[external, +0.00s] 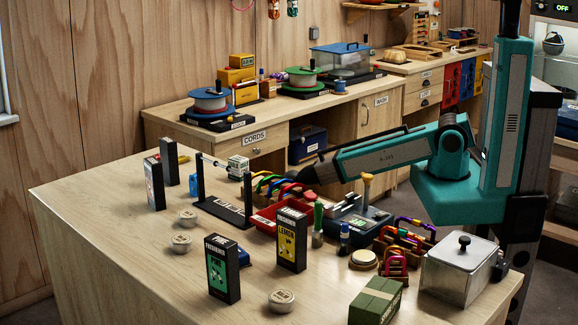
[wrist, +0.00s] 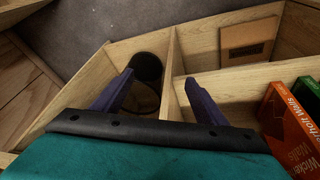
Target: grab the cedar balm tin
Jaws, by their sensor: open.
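Three small round metal tins with pale lids stand on the wooden table in the external view: one at the left (external: 188,217), one just in front of it (external: 181,243), and one near the front edge (external: 282,300). Their lid lettering is too small to read, so I cannot tell which is cedar balm. My gripper (wrist: 160,78) is open and empty in the wrist view, with no tin between its purple fingers. In the external view the dark end of my arm is over the table's far side, well away from the tins; its fingers are not clear there.
Upright boxes, green (external: 223,270) and yellow (external: 292,240), stand near the tins. A black rack (external: 222,205), red tray (external: 268,222) and metal box (external: 461,268) crowd the table. The left front is clear.

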